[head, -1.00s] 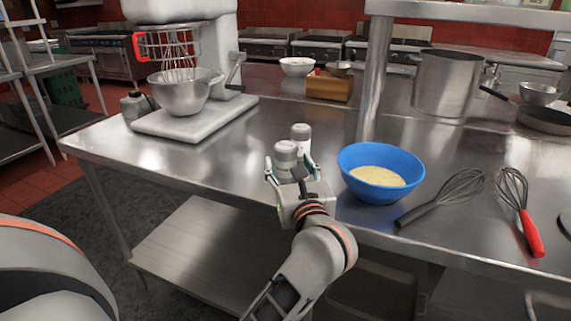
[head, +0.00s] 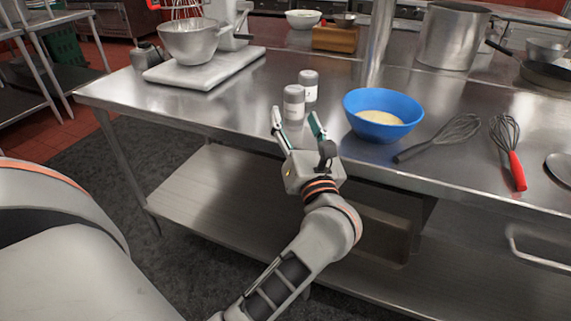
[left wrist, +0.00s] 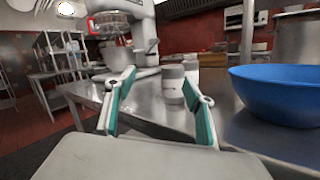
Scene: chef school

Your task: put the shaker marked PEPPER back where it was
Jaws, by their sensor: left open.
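Two small pale shakers with grey tops stand upright side by side on the steel table, left of the blue bowl. The nearer shaker (head: 294,103) and the farther shaker (head: 308,86) both have labels too small to read, so I cannot tell which is marked PEPPER. My left gripper (head: 295,118) is open and empty, just in front of the nearer shaker, apart from it and pointing toward it. In the left wrist view the nearer shaker (left wrist: 173,86) shows beyond the spread fingers and partly hides the farther one (left wrist: 192,73). My right gripper is not in view.
The blue bowl (head: 383,115) of pale batter stands close right of the shakers. Two whisks (head: 442,136) (head: 507,150) lie farther right. A mixer with a steel bowl (head: 188,41) stands at the left on a pale base. The table between mixer and shakers is clear.

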